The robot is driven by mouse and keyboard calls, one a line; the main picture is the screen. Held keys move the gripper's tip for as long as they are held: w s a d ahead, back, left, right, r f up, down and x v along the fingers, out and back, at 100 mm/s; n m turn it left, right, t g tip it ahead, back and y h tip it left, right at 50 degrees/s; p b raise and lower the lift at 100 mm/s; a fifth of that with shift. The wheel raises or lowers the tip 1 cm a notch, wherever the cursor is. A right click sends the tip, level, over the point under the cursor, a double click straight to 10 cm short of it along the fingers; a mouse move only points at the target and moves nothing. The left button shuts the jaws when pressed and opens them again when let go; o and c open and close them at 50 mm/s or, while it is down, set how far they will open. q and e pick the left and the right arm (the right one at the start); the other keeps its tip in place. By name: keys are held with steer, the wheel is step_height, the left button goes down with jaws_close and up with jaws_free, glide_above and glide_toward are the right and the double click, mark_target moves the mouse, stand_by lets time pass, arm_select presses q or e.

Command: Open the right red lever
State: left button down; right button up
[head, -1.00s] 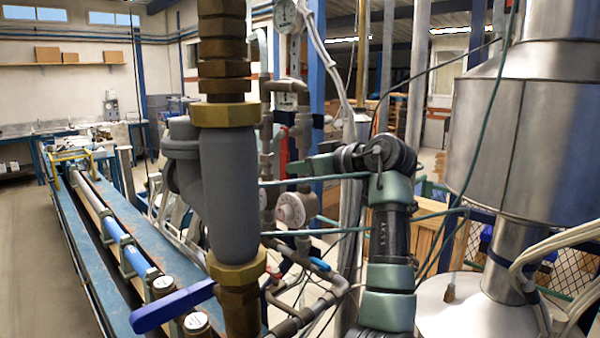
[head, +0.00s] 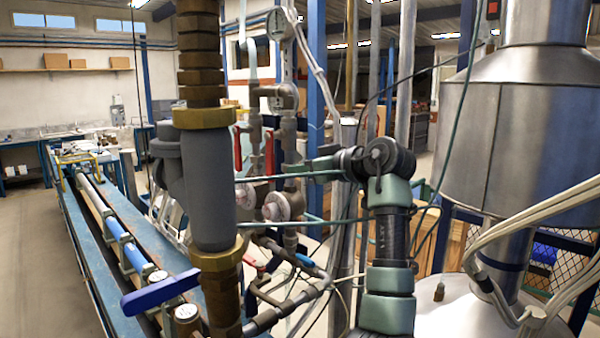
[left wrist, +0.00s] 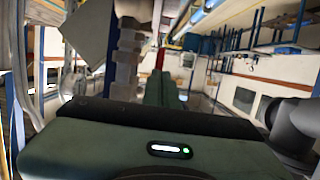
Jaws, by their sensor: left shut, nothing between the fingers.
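Two red levers show behind the grey valve in the head view. The right red lever (head: 269,152) hangs upright on the vertical pipework; the left red lever (head: 238,150) is beside it, close to the valve body. My left gripper (head: 288,168) points left at the end of my green and black arm. It is shut and empty, and its tip appears a little to the right of the right lever; the depth gap is hard to judge. In the left wrist view my shut fingers (left wrist: 161,78) point at a red strip, probably a lever. My right gripper is not in view.
The large grey valve (head: 209,190) with brass collars and a blue handle (head: 160,293) stands in the foreground left. Round white-faced fittings (head: 276,207) sit below the levers. A big steel tank (head: 515,145) stands at the right, with loose cables.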

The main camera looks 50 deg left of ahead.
arm_select(q)
steer(key=s+b+v, duration=0.1)
steer(key=b+v, duration=0.1)
steer(key=v, duration=0.6)
steer(key=shift+w+r+b, duration=0.2)
steer(key=shift+w+b, duration=0.1)
steer(key=shift+w, duration=0.15)
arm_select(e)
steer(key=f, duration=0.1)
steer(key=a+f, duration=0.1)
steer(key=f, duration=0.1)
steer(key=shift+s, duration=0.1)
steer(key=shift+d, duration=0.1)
